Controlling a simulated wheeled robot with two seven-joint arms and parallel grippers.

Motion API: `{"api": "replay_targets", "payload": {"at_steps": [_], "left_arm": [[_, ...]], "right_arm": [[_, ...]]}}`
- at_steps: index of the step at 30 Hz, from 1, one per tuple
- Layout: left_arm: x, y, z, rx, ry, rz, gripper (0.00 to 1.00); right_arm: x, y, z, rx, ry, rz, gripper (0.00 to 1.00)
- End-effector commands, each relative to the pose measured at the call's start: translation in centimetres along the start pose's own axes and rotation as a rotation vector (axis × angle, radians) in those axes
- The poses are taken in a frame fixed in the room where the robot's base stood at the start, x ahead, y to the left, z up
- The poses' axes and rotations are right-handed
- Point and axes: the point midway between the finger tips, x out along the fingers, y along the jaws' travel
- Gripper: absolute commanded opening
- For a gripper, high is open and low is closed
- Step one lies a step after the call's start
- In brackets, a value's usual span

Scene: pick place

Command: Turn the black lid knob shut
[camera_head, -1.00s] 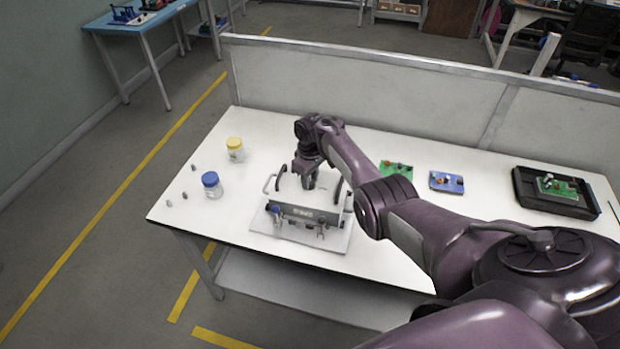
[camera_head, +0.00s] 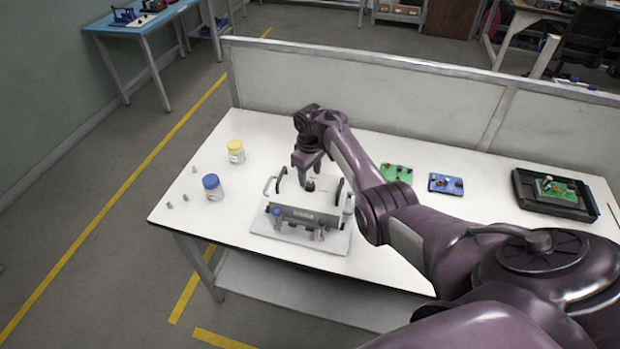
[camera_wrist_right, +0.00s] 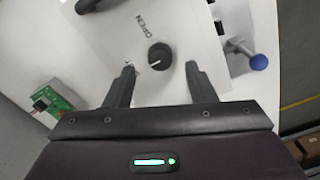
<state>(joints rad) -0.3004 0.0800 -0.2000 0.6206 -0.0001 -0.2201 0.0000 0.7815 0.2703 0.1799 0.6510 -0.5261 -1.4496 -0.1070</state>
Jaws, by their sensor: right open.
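The black lid knob (camera_head: 310,186) sits on the light lid of a box (camera_head: 304,214) on the white table. The knob also shows in the right wrist view (camera_wrist_right: 159,56), with a white pointer mark toward the lower left. The word OPEN is printed on the lid above it there; a small mark lies to its left, too small to read. My right gripper (camera_head: 309,168) is open and empty above the knob. In the right wrist view its fingertips (camera_wrist_right: 160,70) stand on either side of the knob's picture, apart from it. My left gripper is out of view.
The box has side handles and a blue-balled latch (camera_wrist_right: 258,62) at its front. A blue-lidded jar (camera_head: 213,187) and a yellow-lidded jar (camera_head: 235,151) stand left. Circuit boards (camera_head: 446,183) and a black tray (camera_head: 556,194) lie right. A low partition (camera_head: 360,85) runs behind.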

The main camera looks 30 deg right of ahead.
Motion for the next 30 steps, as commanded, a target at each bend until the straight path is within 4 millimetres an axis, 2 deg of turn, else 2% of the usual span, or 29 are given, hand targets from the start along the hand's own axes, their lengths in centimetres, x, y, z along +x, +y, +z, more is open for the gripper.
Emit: {"api": "replay_targets", "payload": {"at_steps": [3, 10, 26, 30], "left_arm": [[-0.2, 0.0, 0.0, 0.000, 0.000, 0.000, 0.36], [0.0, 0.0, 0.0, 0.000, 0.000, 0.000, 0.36], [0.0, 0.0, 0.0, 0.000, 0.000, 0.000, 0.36], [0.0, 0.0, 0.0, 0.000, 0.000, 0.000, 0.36]], "right_arm": [[-2.1, 0.0, 0.0, 0.001, 0.003, 0.001, 0.50], [-4.2, 0.0, 0.0, 0.000, 0.001, 0.000, 0.50], [-4.3, 0.0, 0.0, 0.001, 0.000, 0.001, 0.50], [-3.5, -0.2, 0.8, 0.010, -0.005, 0.026, 0.50]]}}
